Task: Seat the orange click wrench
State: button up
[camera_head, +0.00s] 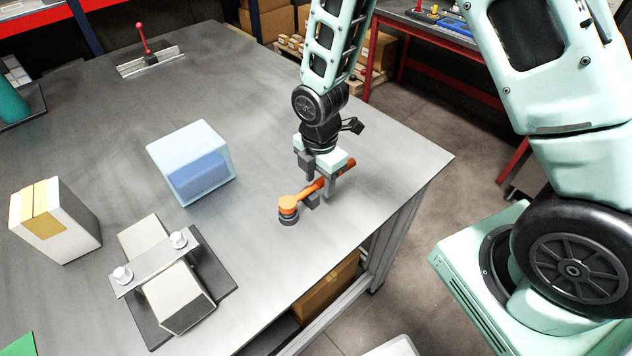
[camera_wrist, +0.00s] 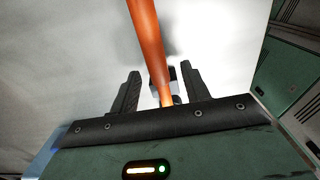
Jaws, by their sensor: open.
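The orange click wrench (camera_head: 301,199) lies near the right edge of the grey table, with its round head over a dark round piece (camera_head: 289,218) and its handle running up to the right. In the wrist view, the orange shaft (camera_wrist: 149,40) passes between the fingers. My gripper (camera_head: 320,190) is open and points down, its fingers on either side of the shaft with gaps to it. A small dark block (camera_head: 312,201) shows beneath the shaft. Whether the head sits fully on the round piece cannot be told.
A translucent box with blue contents (camera_head: 190,165) stands left of the wrench. A clamped block fixture (camera_head: 168,278) and a white-and-yellow carton (camera_head: 55,222) stand further left. A red-handled lever (camera_head: 144,40) is at the back. The table's right edge is close to the handle.

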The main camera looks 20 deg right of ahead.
aim_at(319, 180)
jog(key=shift+f, duration=0.85)
grip_shut()
jog(key=shift+r, duration=0.15)
notch_tip(319, 180, up, 9)
jog(key=shift+r+b, duration=0.1)
jog(key=shift+b, duration=0.95)
jog(key=shift+f+b, duration=2.45)
jog(key=shift+f, duration=0.75)
